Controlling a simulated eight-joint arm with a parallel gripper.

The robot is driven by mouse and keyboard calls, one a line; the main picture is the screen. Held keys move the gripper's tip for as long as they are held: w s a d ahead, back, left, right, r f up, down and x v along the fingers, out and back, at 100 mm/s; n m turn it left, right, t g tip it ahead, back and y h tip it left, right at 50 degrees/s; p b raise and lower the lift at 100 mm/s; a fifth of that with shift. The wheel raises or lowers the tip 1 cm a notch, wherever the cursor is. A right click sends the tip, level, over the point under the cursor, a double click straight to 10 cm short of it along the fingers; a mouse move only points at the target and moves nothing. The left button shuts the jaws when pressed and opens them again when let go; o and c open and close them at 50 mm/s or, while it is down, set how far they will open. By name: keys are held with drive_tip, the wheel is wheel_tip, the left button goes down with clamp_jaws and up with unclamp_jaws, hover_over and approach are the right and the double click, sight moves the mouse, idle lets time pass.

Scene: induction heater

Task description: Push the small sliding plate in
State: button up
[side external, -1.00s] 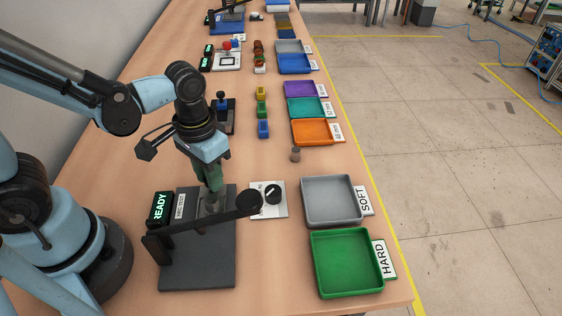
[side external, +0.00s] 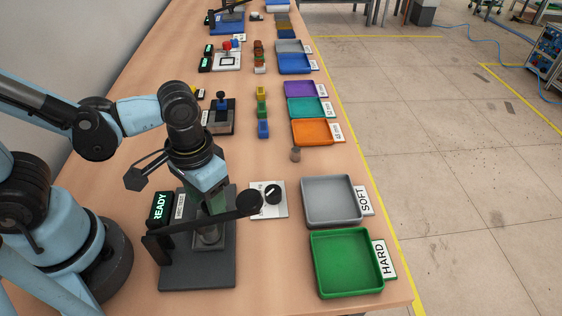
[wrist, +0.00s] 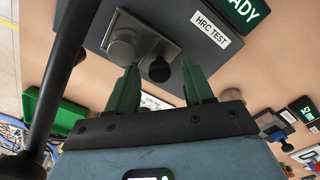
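The small grey sliding plate (side external: 213,247) sits on the dark base of the hardness tester (side external: 175,272), partly behind the black lever. A grey metal cylinder (side external: 208,235) stands on it; in the wrist view the plate (wrist: 150,42) carries the cylinder (wrist: 122,45) toward one side. A dark round knob (wrist: 160,68) shows at the plate's near edge. My gripper (wrist: 162,82) has two green fingers spread apart, with the knob between them in that view. Contact cannot be seen. In the side view my gripper (side external: 211,208) is low behind the lever, its tips hidden.
The black lever (side external: 205,217) with a ball end crosses in front of the plate. A green READY display (side external: 160,207) stands left of it. A dial panel (side external: 270,199), a grey tray (side external: 331,200) and a green tray (side external: 346,263) lie to the right.

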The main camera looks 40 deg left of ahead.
drive_tip(key=shift+r, duration=0.1)
wheel_tip(320, 180, up, 12)
idle(1.0)
drive_tip(key=shift+f+m, duration=2.05)
drive_tip(key=shift+m, duration=1.7)
drive_tip(key=shift+f+m, duration=2)
drive_tip(key=shift+m, duration=1.7)
drive_tip(key=shift+f+m, duration=2.05)
drive_tip(key=shift+m, duration=1.7)
drive_tip(key=shift+c, duration=0.5)
clamp_jaws()
